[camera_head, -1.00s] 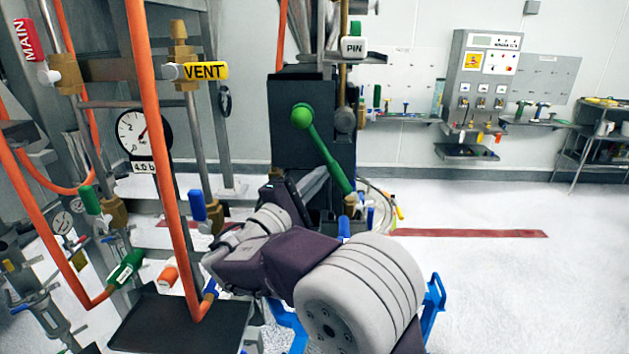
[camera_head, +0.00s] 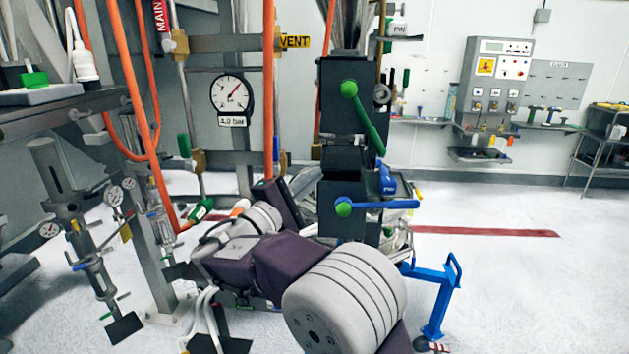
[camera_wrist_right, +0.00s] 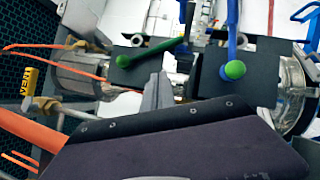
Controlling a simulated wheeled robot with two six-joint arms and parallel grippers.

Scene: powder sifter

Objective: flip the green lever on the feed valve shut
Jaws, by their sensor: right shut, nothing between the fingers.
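The green lever (camera_head: 366,125) with its round green knob sits on the upper dark block in the head view. It slants from the knob at upper left down to the right. In the right wrist view the green lever (camera_wrist_right: 152,53) lies left of centre, knob at its left end. A blue lever (camera_head: 378,205) with a green knob lies nearly level on the lower block. The blue lever (camera_wrist_right: 233,35) points up in the wrist view. My right gripper (camera_wrist_right: 160,77) is shut and empty, its tips between the two knobs and apart from both. My left gripper is out of view.
A pressure gauge (camera_head: 232,95) and orange hoses stand left of the blocks. A yellow VENT tag (camera_head: 295,41) hangs behind. A blue stand (camera_head: 432,290) is on the floor at right. A control panel (camera_head: 494,80) is on the back wall. Floor at right is mostly open.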

